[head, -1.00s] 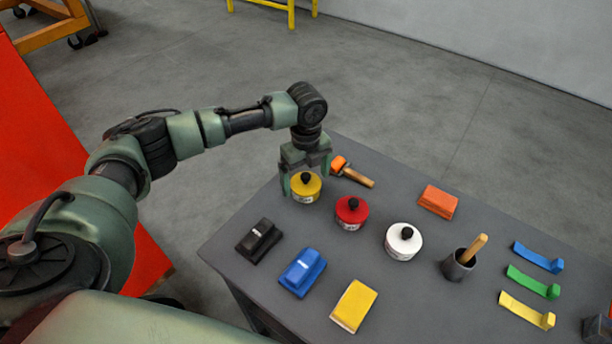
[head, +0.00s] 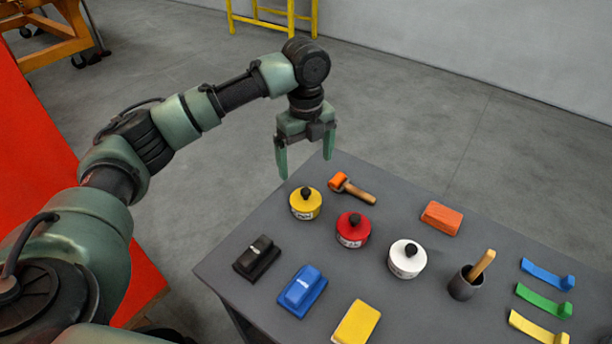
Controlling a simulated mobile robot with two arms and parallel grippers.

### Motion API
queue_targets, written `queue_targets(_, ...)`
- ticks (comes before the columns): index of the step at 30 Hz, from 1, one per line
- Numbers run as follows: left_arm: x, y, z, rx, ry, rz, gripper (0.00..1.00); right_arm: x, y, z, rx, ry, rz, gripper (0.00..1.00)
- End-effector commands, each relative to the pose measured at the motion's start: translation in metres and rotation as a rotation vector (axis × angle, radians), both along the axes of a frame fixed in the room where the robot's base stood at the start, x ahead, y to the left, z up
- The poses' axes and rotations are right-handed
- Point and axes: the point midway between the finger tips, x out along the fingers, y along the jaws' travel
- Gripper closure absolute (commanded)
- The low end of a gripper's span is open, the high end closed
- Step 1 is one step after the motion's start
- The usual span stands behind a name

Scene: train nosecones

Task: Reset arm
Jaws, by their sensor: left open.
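My left gripper (head: 305,165) is open and empty. It points down, raised above the far left corner of the grey table (head: 229,262), with its fingers clear of everything on it. The yellow tin (head: 306,205) with a black knob stands on the table just below the fingers, apart from them. The left arm reaches in from the left, bent at the elbow and wrist. My right gripper does not show.
A red tin (head: 353,231), a white tin (head: 406,260) and an orange roller (head: 351,188) are on the table. Blocks in black, blue, yellow and orange lie around them. A dark cup (head: 464,285) holds a wooden handle. Coloured strips (head: 542,303) lie at the right.

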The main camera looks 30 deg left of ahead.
Motion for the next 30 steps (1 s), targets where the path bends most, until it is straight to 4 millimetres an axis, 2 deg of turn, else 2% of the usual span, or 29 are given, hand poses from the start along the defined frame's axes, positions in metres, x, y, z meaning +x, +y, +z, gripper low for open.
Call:
queue_targets(4,0.0,0.0,0.008,0.0,0.0,0.0,0.06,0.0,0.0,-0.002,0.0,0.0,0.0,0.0)
queue_targets(20,0.0,0.0,0.011,0.0,0.0,-0.001,0.06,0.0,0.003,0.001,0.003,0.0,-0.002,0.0)
queue_targets(30,0.0,0.0,0.07,0.001,0.001,-0.001,0.06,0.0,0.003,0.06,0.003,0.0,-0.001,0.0)
